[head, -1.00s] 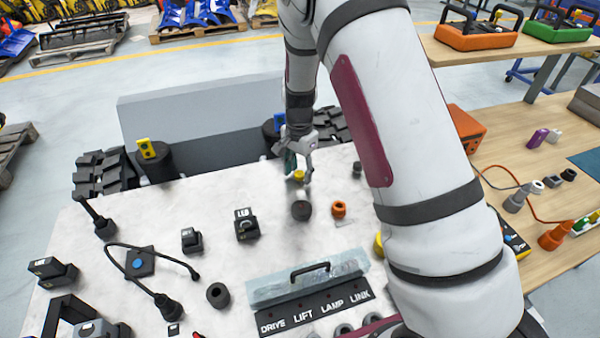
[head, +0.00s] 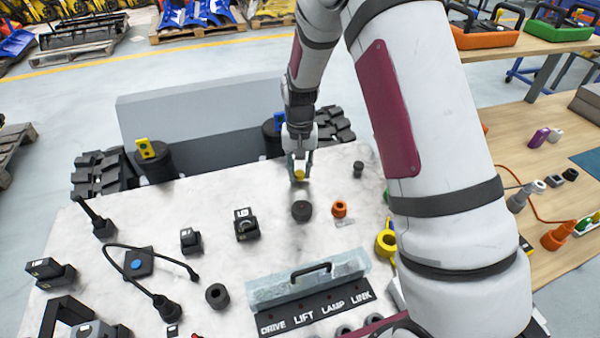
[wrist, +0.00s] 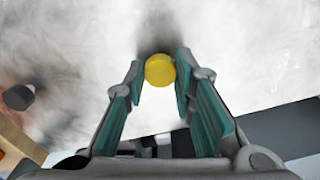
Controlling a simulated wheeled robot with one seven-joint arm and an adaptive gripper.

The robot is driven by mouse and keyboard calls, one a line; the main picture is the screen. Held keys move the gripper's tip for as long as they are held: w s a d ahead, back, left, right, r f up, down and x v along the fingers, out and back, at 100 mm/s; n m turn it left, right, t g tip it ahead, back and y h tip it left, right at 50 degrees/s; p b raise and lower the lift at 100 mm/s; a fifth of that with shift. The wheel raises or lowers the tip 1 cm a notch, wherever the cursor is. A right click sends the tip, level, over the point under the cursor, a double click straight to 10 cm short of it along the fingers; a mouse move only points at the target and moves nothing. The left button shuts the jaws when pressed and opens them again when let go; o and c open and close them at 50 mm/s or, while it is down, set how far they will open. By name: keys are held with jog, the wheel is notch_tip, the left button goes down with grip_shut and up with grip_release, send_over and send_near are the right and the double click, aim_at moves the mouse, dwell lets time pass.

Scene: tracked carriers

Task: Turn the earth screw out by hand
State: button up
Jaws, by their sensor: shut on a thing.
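The earth screw, a round yellow knob (head: 299,176), stands on the pale marbled top towards its far edge. My gripper (head: 300,170) points down over it, with one teal-padded finger on each side. In the wrist view the yellow knob (wrist: 160,70) lies between the fingertips, and my gripper (wrist: 160,76) is shut on it. The shank of the screw and whatever it sits in are hidden under the knob.
A small dark post (head: 358,169) is to the right. A clear-covered box (head: 308,284) with a handle lies nearer. The top left of the screw is clear.

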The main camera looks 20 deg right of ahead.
jog(key=shift+f+n, duration=0.1)
jog(key=shift+n, duration=0.6)
jog(key=n, duration=0.5)
jog(key=shift+f+b, duration=0.15)
jog(key=shift+b, duration=0.15)
jog(key=n, duration=0.4)
jog(key=shift+f+n, duration=0.15)
jog(key=shift+n, duration=0.25)
